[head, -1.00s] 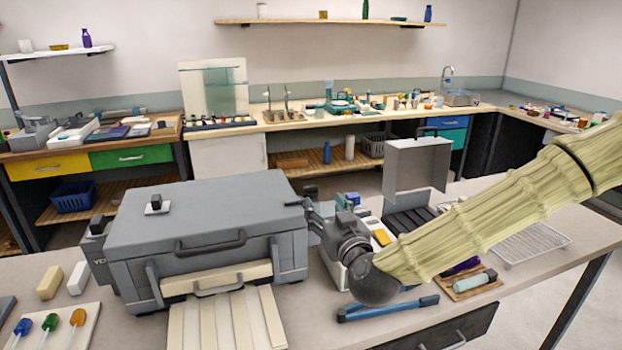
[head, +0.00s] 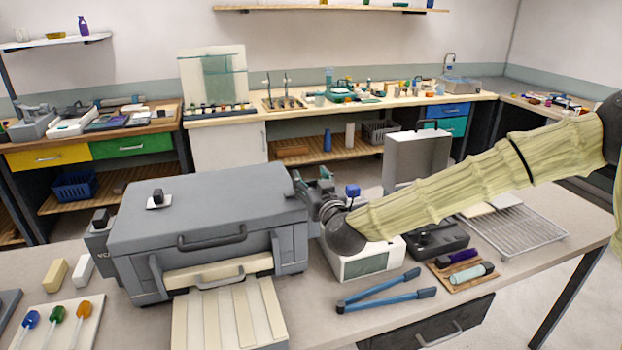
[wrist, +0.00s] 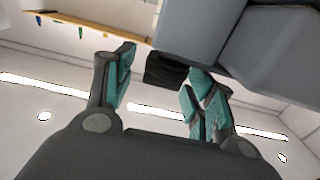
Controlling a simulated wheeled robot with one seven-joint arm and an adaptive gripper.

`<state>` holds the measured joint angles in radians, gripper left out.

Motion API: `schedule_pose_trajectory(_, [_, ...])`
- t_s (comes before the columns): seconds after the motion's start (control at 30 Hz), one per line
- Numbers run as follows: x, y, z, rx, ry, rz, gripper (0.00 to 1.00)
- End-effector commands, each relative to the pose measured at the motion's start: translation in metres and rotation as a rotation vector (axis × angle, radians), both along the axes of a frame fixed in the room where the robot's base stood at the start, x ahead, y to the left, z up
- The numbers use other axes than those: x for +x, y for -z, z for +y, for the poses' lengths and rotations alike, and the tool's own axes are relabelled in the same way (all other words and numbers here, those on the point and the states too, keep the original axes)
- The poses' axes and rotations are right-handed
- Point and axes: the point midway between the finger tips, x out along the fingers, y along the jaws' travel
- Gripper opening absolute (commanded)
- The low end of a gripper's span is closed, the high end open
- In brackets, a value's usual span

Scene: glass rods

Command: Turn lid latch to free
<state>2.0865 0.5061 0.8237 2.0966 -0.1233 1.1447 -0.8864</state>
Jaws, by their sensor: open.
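A grey kiln-like box (head: 205,215) with a closed lid stands on the bench in the head view. A small black knob (head: 158,196) sits on a white plate on its lid. My gripper (head: 308,186) is at the box's right end, near the lid's edge. In the wrist view, my gripper (wrist: 160,88) is open, with teal pads apart. A black block (wrist: 166,70), perhaps the lid latch, projects from the grey box (wrist: 205,35) between the fingers, nearer the right one. I cannot tell whether a finger touches it. The latch is not clear in the head view.
A white device with a display (head: 365,262) stands under my wrist. Blue tongs (head: 385,290) lie in front of it. A wire rack (head: 515,240) is to the right.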

Motion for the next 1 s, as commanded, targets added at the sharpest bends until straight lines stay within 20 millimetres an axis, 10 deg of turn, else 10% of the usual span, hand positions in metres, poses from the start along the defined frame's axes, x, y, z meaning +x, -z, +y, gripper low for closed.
schedule_pose_trajectory(0.3, [0.0016,-0.0001,0.0007,0.0,0.0,0.0,0.53])
schedule_pose_trajectory(0.6, [0.0015,-0.0002,0.0006,0.0,0.0,0.0,0.0])
schedule_pose_trajectory(1.0, [0.0019,0.001,0.0003,0.0,-0.054,-0.002,0.0])
